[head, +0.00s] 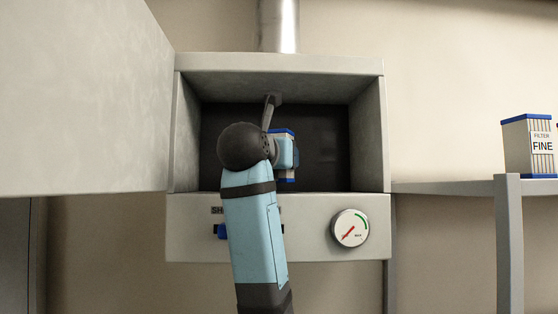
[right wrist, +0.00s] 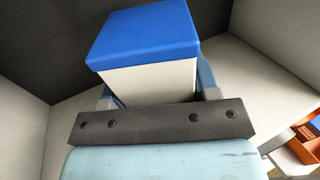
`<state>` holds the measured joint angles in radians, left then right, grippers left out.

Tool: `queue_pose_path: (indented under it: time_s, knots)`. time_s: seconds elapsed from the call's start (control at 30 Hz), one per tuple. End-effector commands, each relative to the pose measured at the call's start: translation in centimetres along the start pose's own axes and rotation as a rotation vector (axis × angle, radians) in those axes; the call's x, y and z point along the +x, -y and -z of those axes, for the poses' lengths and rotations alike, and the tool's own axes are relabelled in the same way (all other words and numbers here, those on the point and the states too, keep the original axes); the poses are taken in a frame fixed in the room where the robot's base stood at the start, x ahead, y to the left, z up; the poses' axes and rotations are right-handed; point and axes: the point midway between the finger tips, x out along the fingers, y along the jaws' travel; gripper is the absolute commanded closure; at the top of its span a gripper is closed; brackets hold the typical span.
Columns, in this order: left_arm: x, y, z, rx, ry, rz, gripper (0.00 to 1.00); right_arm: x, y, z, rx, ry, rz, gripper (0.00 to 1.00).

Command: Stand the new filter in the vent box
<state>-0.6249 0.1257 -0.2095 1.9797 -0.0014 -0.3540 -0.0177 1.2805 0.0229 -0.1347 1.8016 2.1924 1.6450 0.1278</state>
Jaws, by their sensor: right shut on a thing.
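The vent box (head: 366,135) is open at the front, with its grey door (head: 80,100) swung out to the left. My right gripper (head: 287,153) reaches inside it and is shut on a filter, whose blue top (head: 281,131) and blue base show around the gripper. In the right wrist view the filter has a blue cap (right wrist: 143,30) and a pale body (right wrist: 150,82) between the fingers. It looks roughly upright in the head view. My arm hides part of it, and whether its base touches the box floor cannot be told. My left gripper is not in view.
Another filter labelled FINE (head: 528,146) stands on a shelf (head: 445,187) at the right. Below the opening are a blue handle (head: 222,231) and a dial (head: 350,228) with a red needle. A pipe (head: 278,25) rises above. An orange object (right wrist: 303,143) shows in the wrist view.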

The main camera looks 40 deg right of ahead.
Motion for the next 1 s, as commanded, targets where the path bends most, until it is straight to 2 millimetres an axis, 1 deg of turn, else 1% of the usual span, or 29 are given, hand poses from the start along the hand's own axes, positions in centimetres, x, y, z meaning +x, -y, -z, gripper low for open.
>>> queue_pose_path:
  time_s: [0.03, 0.1, 0.17, 0.4, 0.53, 0.57, 0.6, 0.67, 0.9, 1.0]
  knots:
    - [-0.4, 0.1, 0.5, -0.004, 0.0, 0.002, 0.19, 0.1, 0.1, 0.4, -0.002, 0.002, 0.004, 0.75]
    - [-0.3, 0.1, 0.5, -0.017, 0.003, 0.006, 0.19, 0.1, 0.1, 1.2, -0.002, 0.002, 0.002, 0.75]
    - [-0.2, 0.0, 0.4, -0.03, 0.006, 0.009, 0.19, 0.0, 0.1, 1.5, 0.001, 0.002, 0.001, 0.75]
    - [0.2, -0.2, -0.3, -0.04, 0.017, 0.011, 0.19, 0.0, 0.1, 1.7, 0.002, 0.001, 0.001, 0.75]
    - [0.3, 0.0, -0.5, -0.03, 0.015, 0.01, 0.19, -0.1, 0.0, 2.1, 0.002, 0.001, 0.0, 0.75]
    - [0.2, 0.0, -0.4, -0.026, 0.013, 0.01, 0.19, -0.1, 0.0, 2.1, 0.002, 0.001, 0.0, 0.43]
    - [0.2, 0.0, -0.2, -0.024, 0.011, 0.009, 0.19, -0.1, 0.0, 2.0, 0.001, 0.001, 0.001, 0.33]
    - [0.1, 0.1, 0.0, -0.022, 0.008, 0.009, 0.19, 0.0, 0.0, 2.0, 0.001, 0.001, 0.001, 0.2]
    - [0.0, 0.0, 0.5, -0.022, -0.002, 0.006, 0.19, 0.0, 0.1, 2.0, 0.001, 0.001, 0.001, 0.19]
    - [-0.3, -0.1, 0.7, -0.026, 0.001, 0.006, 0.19, 0.0, 0.1, 1.4, 0.001, 0.002, 0.002, 0.19]
